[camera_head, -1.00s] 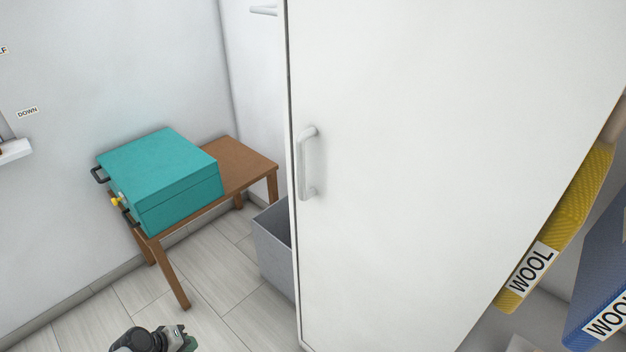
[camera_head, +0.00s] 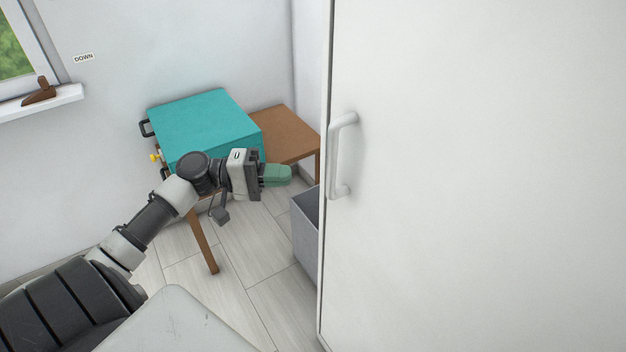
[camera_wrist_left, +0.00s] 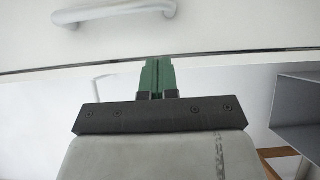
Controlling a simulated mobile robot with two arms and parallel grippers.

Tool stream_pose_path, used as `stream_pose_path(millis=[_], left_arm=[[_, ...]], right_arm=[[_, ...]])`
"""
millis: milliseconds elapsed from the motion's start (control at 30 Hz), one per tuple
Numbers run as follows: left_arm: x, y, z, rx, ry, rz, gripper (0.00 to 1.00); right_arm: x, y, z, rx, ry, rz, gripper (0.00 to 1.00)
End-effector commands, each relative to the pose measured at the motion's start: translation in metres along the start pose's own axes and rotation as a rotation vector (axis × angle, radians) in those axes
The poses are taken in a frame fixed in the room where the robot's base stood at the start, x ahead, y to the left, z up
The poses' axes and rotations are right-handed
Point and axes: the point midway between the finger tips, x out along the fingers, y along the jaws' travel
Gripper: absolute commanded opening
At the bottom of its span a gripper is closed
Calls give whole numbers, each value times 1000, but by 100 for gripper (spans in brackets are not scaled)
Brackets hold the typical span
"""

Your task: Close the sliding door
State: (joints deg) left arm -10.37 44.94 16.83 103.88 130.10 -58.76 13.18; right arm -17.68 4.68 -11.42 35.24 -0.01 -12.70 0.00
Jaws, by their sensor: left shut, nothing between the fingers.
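The sliding door (camera_head: 480,180) is a large white panel filling the right half of the head view. Its white bar handle (camera_head: 340,155) is near its left edge. My left gripper (camera_head: 288,174) is shut and empty, to the left of the door edge and handle, with a gap in the picture. In the left wrist view the shut green fingers (camera_wrist_left: 157,62) point toward the door's edge, and the handle (camera_wrist_left: 115,12) is beyond them at the top. My right gripper is not in view.
A teal box (camera_head: 205,125) sits on a brown wooden table (camera_head: 285,132) behind my left arm. A grey bin (camera_head: 308,235) stands beside the door's left edge. A window sill (camera_head: 45,103) is at the upper left. Light floor (camera_head: 245,240) shows between.

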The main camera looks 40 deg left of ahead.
Motion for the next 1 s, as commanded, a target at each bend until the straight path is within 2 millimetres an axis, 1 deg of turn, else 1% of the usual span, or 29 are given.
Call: stream_pose_path(millis=[33, 167, 200, 333, 533, 867, 1000], left_arm=[[12, 4, 0, 3, -3, 0, 0], [38, 4, 0, 2, -2, 1, 0], [42, 3, 7, 0, -1, -1, 0], [54, 2, 20, -1, 0, -1, 0], [62, 0, 28, 0, 2, 0, 0], [62, -1, 28, 0, 2, 0, 0], [67, 0, 30, 0, 1, 0, 0]], right_arm=[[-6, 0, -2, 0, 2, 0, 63], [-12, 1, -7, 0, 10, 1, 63], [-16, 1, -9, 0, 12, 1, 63], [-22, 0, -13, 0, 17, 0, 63], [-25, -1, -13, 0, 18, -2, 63], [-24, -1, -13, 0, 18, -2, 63], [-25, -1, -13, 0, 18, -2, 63]])
